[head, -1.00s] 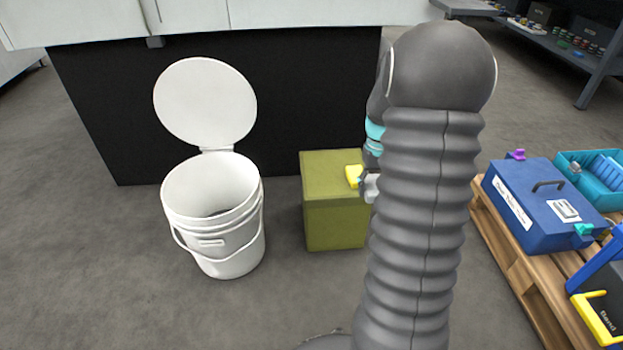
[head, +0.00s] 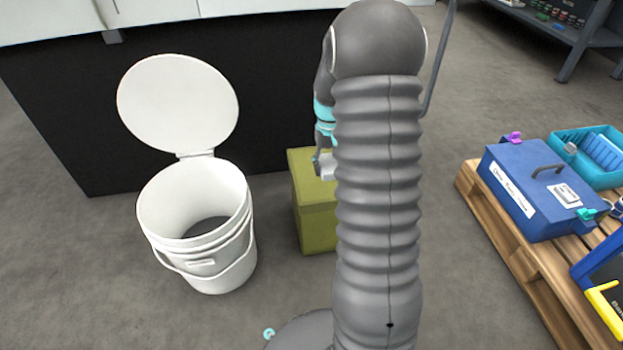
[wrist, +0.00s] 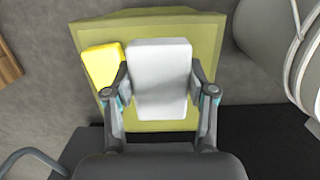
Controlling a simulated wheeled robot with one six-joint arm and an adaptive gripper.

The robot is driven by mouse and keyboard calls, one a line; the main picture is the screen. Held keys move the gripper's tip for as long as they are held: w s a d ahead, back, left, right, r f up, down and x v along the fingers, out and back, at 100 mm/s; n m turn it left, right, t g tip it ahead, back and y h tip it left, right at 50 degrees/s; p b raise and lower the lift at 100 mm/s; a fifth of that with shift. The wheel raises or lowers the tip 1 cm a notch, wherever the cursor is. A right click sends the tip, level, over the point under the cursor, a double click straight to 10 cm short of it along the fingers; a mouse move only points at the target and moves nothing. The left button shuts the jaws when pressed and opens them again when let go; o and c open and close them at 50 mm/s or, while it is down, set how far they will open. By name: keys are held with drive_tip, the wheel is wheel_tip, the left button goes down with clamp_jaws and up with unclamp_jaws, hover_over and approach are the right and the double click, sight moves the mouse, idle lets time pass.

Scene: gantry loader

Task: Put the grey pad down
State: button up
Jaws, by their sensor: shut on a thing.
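My gripper (wrist: 160,92) is shut on the grey pad (wrist: 159,62), a pale, rounded block held between its two fingers. In the wrist view the pad is over the olive-green box (wrist: 150,22), beside a yellow block (wrist: 102,66); whether it touches the box top I cannot tell. In the head view my gripper (head: 322,160) is at the box (head: 316,222), partly behind my arm. A small part of the pad (head: 327,172) shows there. The yellow block is hidden in that view.
A white bucket (head: 205,250) with its lid raised stands left of the box. A dark-fronted counter (head: 60,110) is behind. At right a wooden pallet (head: 505,245) carries a blue case (head: 530,195) and a teal tray (head: 600,180). Grey floor lies open in front.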

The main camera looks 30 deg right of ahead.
sight(312, 185)
drive_tip(key=w+a+f, duration=0.1)
drive_tip(key=w, duration=0.1)
drive_tip(key=w+a+f, duration=0.2)
drive_tip(key=shift+a+f, duration=0.15)
drive_tip(key=shift+a, duration=0.05)
drive_tip(key=shift+f+b, duration=0.65)
drive_tip(key=shift+f, duration=1.3)
drive_tip(key=shift+f, duration=0.2)
drive_tip(key=o, duration=1.1)
drive_tip(key=shift+r, duration=0.1)
